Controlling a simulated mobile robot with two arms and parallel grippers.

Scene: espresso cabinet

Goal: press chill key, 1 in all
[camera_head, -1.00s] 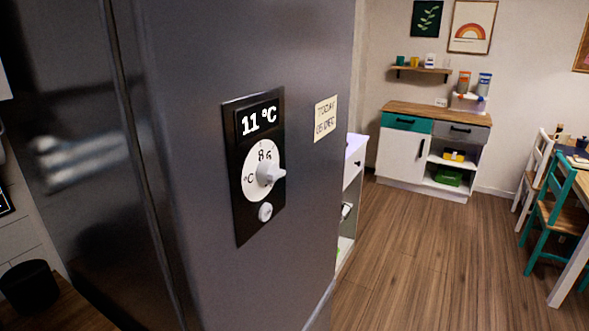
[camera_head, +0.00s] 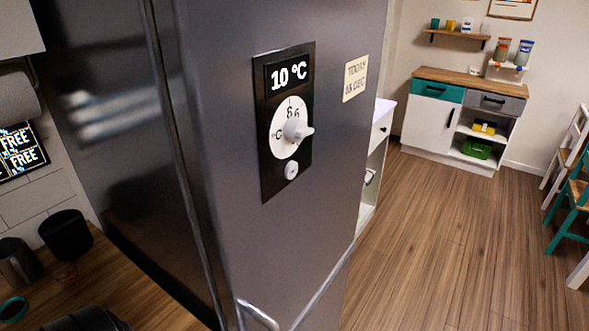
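A black control panel (camera_head: 284,120) is mounted on the side of a tall grey metal fridge cabinet (camera_head: 220,130). Its display (camera_head: 288,75) reads "10 °C". Below it is a white dial (camera_head: 279,143) with a pointed knob (camera_head: 297,130). A small round white key (camera_head: 291,170) sits under the dial, near the panel's bottom; no label on it is readable. A paper note (camera_head: 355,78) is stuck to the right of the panel, with text I read only in part.
A wooden counter (camera_head: 150,300) with a black cylindrical object (camera_head: 65,234) is at lower left. A metal handle (camera_head: 258,315) shows low on the cabinet. A white cupboard (camera_head: 433,120) stands at the back, chairs (camera_head: 570,205) at right. The wooden floor (camera_head: 440,240) between is clear.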

